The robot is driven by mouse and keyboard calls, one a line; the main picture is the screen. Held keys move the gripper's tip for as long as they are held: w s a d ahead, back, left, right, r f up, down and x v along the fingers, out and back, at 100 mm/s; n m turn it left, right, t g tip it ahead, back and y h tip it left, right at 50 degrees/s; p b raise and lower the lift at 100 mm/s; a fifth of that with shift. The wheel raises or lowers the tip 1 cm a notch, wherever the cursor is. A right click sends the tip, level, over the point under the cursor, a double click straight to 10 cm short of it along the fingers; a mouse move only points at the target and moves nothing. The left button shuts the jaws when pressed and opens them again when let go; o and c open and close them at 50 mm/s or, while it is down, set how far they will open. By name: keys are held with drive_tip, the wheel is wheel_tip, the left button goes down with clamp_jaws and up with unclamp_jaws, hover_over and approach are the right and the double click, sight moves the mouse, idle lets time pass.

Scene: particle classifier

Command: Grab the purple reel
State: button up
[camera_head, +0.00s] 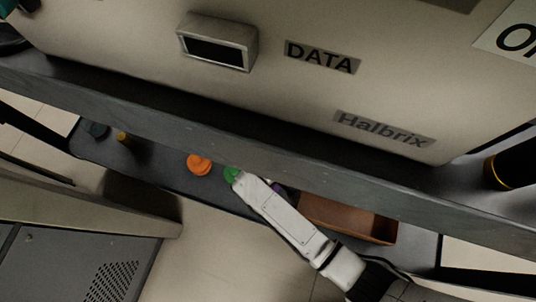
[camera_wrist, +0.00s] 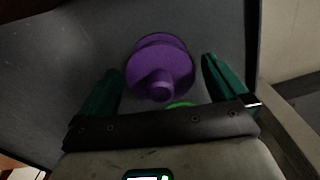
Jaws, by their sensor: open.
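The purple reel (camera_wrist: 160,68) stands on the dark grey lower shelf, centred in the wrist view. My gripper (camera_wrist: 160,78) has its two dark green fingers spread, one on each side of the reel, with visible gaps and no clear contact. In the head view only a small sliver of purple (camera_head: 278,187) shows beside my white arm, which hides most of the reel. A bit of a green object (camera_wrist: 182,104) shows just below the reel in the wrist view, partly hidden by my gripper.
On the lower shelf (camera_head: 170,176) in the head view are an orange reel (camera_head: 199,165), a green thing (camera_head: 231,174) at my arm's tip, and a brown tray (camera_head: 345,219) on the right. The upper shelf (camera_head: 150,118) overhangs, carrying a large beige machine (camera_head: 290,75).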

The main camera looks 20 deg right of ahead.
drive_tip(key=shift+c, duration=0.4)
drive_tip(key=c, duration=1)
drive_tip(key=shift+c, duration=0.2)
